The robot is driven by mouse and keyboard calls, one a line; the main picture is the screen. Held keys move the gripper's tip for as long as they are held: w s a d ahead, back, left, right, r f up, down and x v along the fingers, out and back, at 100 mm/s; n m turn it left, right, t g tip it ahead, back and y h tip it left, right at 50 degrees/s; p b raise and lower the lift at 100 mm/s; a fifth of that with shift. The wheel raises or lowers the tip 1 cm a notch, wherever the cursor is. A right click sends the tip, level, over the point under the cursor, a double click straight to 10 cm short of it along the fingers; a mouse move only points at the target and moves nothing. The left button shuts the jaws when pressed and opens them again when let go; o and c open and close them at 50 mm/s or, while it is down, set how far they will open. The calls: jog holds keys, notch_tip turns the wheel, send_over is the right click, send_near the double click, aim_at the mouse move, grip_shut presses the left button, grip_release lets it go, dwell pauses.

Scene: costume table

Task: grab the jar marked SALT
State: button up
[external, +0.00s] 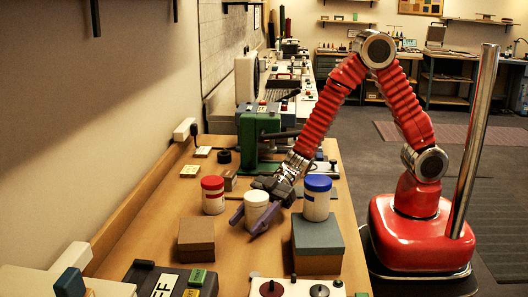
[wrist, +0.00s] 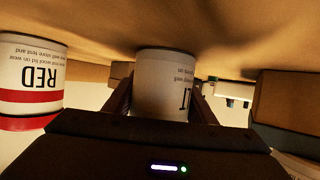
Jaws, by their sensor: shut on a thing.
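A small white jar with a cream lid (external: 256,198) stands upright between two other jars on the table. My gripper (external: 252,216) is shut on it, with one purple finger on each side. In the wrist view the held jar (wrist: 163,85) appears upside down between the dark fingers. Only a letter or two of its large label show at its right edge, so I cannot read the full word. I cannot tell whether its base touches the table.
A red-lidded jar (external: 213,195), labelled RED in the wrist view (wrist: 30,75), stands left. A blue-lidded jar (external: 317,198) stands close on the right. A brown box (external: 196,240) and a grey-topped box (external: 318,245) are in front. A green machine (external: 258,135) stands behind.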

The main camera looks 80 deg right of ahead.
jog(key=shift+r, duration=0.1)
notch_tip(320, 180, up, 10)
dwell(0.8)
jog(key=shift+a, duration=0.1)
dwell(0.4)
